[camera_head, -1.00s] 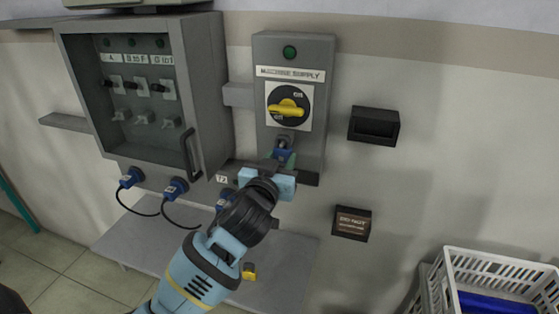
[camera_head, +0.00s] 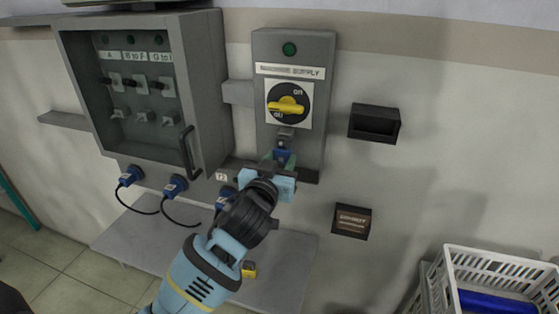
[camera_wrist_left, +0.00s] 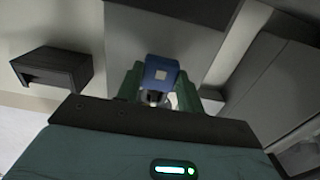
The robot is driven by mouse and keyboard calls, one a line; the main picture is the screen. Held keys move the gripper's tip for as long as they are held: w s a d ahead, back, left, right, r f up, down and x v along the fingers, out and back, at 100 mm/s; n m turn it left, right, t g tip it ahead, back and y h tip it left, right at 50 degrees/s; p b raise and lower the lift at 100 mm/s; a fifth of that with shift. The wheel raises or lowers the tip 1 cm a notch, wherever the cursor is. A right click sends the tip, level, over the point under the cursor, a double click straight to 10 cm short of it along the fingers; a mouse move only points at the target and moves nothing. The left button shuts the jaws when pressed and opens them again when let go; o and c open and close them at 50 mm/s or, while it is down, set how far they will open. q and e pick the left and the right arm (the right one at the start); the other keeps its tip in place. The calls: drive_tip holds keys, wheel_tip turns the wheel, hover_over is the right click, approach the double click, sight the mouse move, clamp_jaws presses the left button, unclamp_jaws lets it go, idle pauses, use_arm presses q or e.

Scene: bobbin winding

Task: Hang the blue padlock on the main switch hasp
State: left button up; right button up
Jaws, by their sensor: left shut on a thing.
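The blue padlock (camera_head: 282,156) is between the fingers of my left gripper (camera_head: 280,163), just below the main switch hasp (camera_head: 285,136). In the left wrist view the padlock (camera_wrist_left: 160,73) shows its blue body between green fingers, which are shut on it. The hasp is a small grey part under the yellow rotary switch (camera_head: 286,106) on the grey machine supply box (camera_head: 318,130). Whether the shackle passes through the hasp cannot be told. My right gripper is not in view.
A grey cabinet (camera_head: 212,95) with switches and a handle is at the left, with blue plugs (camera_head: 175,187) below it. Black holders (camera_head: 374,124) are on the wall at the right. A grey shelf (camera_head: 130,240) with a yellow item (camera_head: 249,269) is below. A white crate (camera_head: 500,262) stands lower right.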

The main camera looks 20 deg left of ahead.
use_arm(q)
drive_tip(key=o, duration=1.2)
drive_tip(key=shift+c, duration=0.2)
drive_tip(key=s, duration=0.7)
drive_tip(key=shift+s+a, duration=0.15)
drive_tip(key=shift+s, duration=0.25)
drive_tip(key=shift+f, duration=0.1)
